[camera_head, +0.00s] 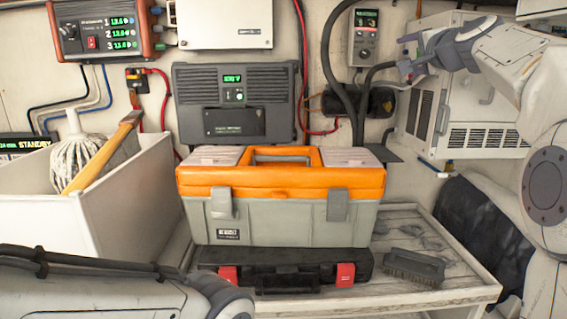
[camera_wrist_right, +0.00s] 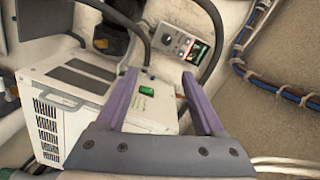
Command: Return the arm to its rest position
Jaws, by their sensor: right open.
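My right arm (camera_head: 500,60) comes in from the upper right in the head view. Its gripper (camera_head: 412,62) is raised in front of the white vented unit (camera_head: 466,118) on the back wall. In the right wrist view the gripper (camera_wrist_right: 160,82) has its two purple fingers spread, with nothing held between them. The white unit (camera_wrist_right: 62,110) with a green switch (camera_wrist_right: 147,91) shows behind and between the fingers. I cannot tell whether a finger touches it. My left arm (camera_head: 100,295) crosses the bottom left; its gripper is out of view.
An orange-and-grey toolbox (camera_head: 280,205) stands on a black case (camera_head: 285,272) on a wooden bench (camera_head: 440,283), with a brush (camera_head: 413,266) beside it. A white bin (camera_head: 130,205) holds a mop and a hammer-like handle. A control box (camera_head: 364,38) and cables hang near the right gripper.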

